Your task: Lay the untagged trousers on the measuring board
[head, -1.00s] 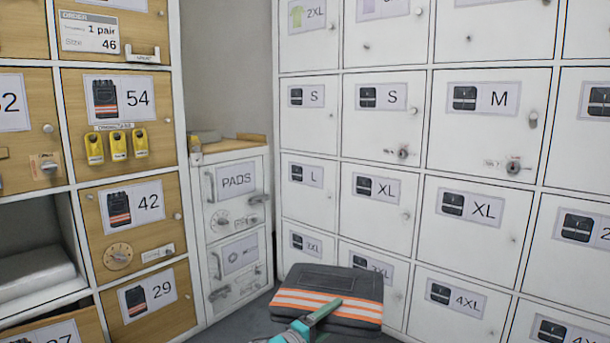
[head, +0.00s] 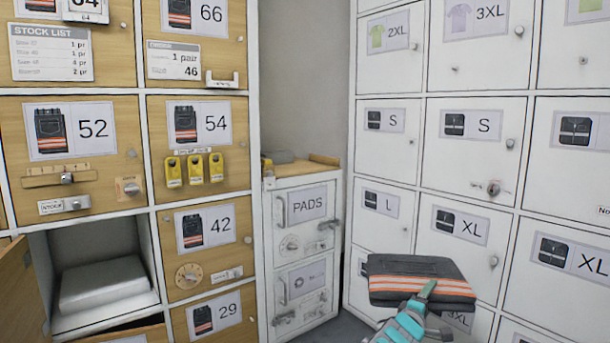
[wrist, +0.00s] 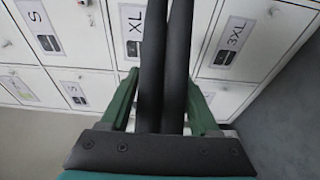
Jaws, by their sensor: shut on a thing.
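The trousers (head: 405,267) are a folded dark grey bundle with orange and white reflective stripes. My gripper (head: 428,290) is shut on their near edge and holds them in the air at the lower right of the head view, before the white lockers. In the wrist view the trousers (wrist: 152,65) show edge-on as two dark layers between the green fingers of my gripper (wrist: 165,95). I see no tag on the visible side; the other side is hidden. The measuring board is not recognisable in these views.
Wooden lockers with size labels stand at left. One compartment (head: 75,299) is open, with a white folded pile (head: 100,284) inside and its door (head: 20,298) swung out at the left edge. A white PADS cabinet (head: 303,240) stands in the corner. White lockers (head: 470,205) fill the right.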

